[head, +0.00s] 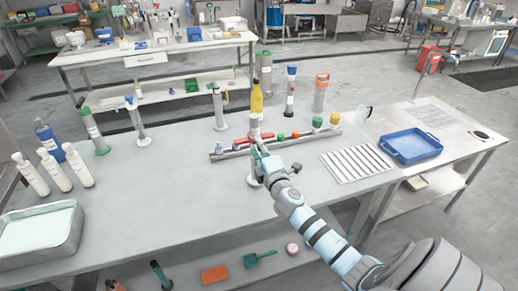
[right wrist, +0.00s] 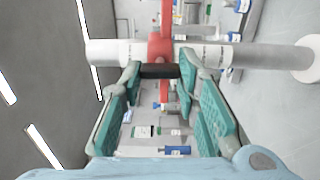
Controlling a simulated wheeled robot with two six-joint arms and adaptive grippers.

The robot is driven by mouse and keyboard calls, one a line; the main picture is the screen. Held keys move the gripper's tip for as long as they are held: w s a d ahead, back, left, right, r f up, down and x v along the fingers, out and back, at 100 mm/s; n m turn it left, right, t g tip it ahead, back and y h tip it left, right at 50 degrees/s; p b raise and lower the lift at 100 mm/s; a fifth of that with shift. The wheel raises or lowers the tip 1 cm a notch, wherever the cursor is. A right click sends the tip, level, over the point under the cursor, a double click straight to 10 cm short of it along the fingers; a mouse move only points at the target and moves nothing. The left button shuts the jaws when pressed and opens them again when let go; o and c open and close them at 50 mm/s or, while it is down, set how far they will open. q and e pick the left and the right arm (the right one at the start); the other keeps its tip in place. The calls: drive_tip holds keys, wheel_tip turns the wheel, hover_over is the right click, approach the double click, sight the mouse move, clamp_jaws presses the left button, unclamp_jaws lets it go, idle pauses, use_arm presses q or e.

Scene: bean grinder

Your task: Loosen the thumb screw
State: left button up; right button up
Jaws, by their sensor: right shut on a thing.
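A pale upright post (head: 255,130) with a round foot stands on the grey table in the head view, partly hidden by my right arm. In the right wrist view the same post (right wrist: 110,52) lies across the picture, with its round foot at the right. A red collar (right wrist: 160,46) is around the post. The thumb screw (right wrist: 159,71) shows as a short black knob at this collar. My right gripper (head: 260,150), with teal finger pads, is shut on the knob; it also shows in the right wrist view (right wrist: 160,73). My left gripper is not in view.
A grey rail (head: 235,153) with small coloured pieces lies beside the post. A yellow-topped bottle (head: 256,98) is behind. A blue tray (head: 411,146) and a ribbed white rack (head: 357,164) are at right. White bottles (head: 77,165) and a metal tray (head: 40,233) are at left.

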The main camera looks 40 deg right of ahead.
drive_tip(key=o, duration=1.2)
drive_tip(key=v, duration=1.2)
drive_tip(key=shift+d, duration=0.1)
